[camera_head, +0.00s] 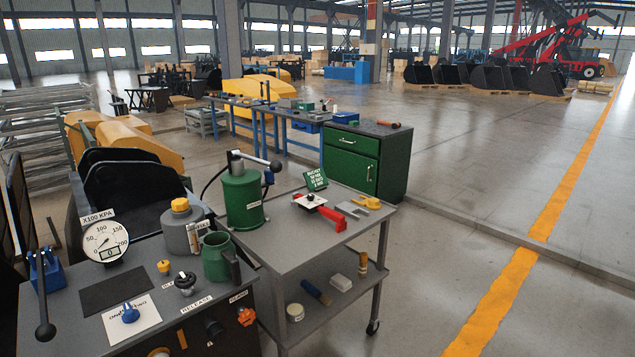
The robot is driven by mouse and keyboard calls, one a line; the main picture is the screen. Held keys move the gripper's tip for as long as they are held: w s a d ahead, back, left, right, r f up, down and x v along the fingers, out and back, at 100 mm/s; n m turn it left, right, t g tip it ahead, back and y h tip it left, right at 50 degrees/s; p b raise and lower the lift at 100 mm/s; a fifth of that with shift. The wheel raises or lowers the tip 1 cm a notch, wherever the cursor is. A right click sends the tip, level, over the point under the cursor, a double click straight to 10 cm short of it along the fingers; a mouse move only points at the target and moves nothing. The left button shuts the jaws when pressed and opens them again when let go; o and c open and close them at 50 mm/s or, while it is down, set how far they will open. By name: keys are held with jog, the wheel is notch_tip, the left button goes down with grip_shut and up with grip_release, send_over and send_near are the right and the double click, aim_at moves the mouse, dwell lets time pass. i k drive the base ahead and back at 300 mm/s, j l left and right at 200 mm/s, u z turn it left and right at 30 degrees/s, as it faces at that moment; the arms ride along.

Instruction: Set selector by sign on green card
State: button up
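The green card (315,180) stands tilted on the grey cart's top at its back edge. It bears several lines of white print, too small to read surely. A blue knob (130,314) sits on a white plate (145,325) with dark lettering, on the near bench at lower left; it looks like a selector. Its pointing direction is hard to tell. A black knob with a white top (184,281) stands behind it, next to a small label. My gripper is not in view.
The bench (60,325) also holds a gauge (105,241) with a zero display, a black-handled lever (45,326), a grey can (181,232) and a green jug (215,258). The cart carries a green pump (243,196) and a red-handled tool (331,219). Open floor lies right.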

aim_at(130, 315)
jog(key=i+j+u, duration=0.1)
jog(key=u, duration=1.15)
